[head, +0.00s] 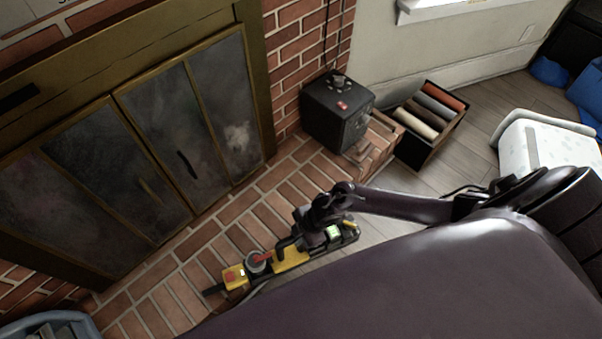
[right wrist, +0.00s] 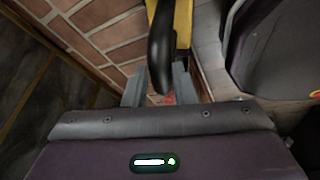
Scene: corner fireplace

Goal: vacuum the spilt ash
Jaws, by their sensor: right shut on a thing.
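A yellow and black handheld vacuum (head: 291,257) with a red part and a round grey part is over the brick hearth, along its front edge. My right gripper (head: 297,241) is shut on its black handle. In the right wrist view, the dark handle (right wrist: 161,48) sits between the two grey fingers of the gripper (right wrist: 160,86), with the yellow body beside it. I cannot tell whether the vacuum touches the bricks. I cannot make out any spilt ash in either view. My left gripper is not in view.
The closed glass fireplace doors (head: 185,130) stand behind the brick hearth (head: 165,292). A black box-shaped device (head: 337,112) stands at the hearth's right end, near an open crate of rolls (head: 464,112). A white patterned bin (head: 545,145) stands at right. A blue-grey basket (head: 62,318) is at lower left.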

